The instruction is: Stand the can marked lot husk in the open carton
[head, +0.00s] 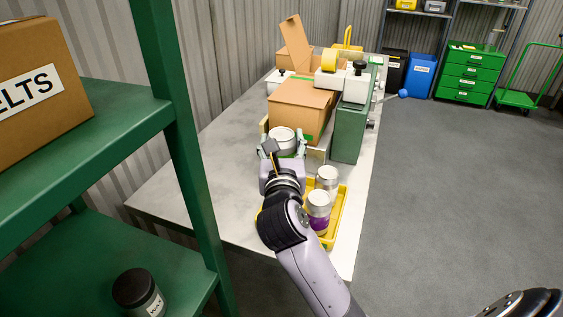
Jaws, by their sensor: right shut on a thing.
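My right gripper (283,152) is shut on a silver-topped can (283,135) and holds it in front of a brown cardboard box (301,108). The gripper hides most of this can, and I cannot read its lot mark. A carton with a raised flap (296,45) stands farther back on the table; its inside is hidden. Two more silver-topped cans, one (327,178) behind one with a purple band (318,211), stand in a yellow tray (337,222) near the table's front. My left gripper is not in view.
A green machine (352,125) stands at the table's right edge, with white and yellow parts behind the box. The left of the grey table (190,185) is clear. A green shelf (120,235) at near left holds a dark-lidded jar (137,290) and a labelled box (35,75).

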